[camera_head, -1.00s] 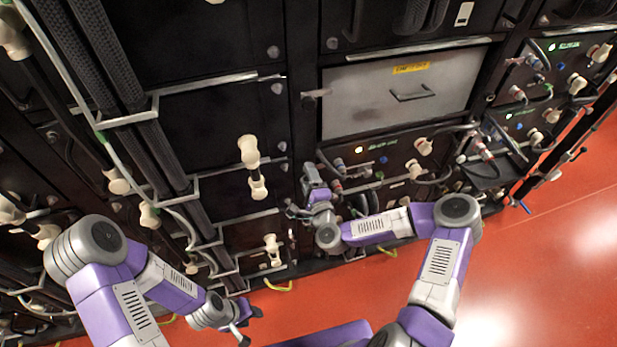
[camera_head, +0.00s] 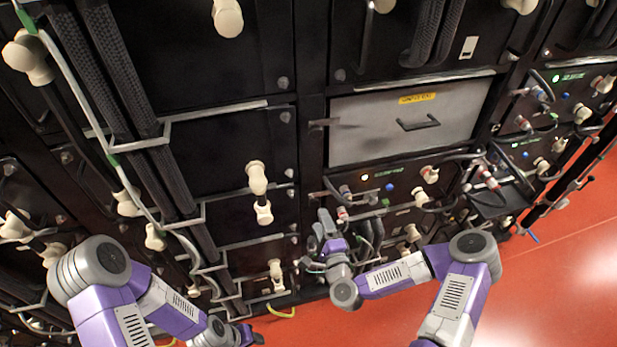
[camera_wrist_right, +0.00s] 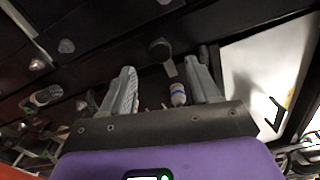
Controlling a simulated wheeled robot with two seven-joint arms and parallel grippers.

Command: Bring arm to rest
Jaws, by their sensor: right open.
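My right gripper (camera_head: 317,240) is in front of the rack, below and left of the grey drawer panel. In the right wrist view its two grey fingers (camera_wrist_right: 160,88) stand apart with nothing held between them. My left arm (camera_head: 140,290) comes in at the lower left. Its gripper (camera_head: 250,335) is small and dark at the bottom edge, and its jaws are not clear.
The black battery rack fills the back, with a grey drawer panel (camera_head: 410,118), several cream connectors (camera_head: 257,178), and cables. A small black shelf (camera_head: 500,200) juts out at the right. The red floor (camera_head: 560,290) is open at the lower right.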

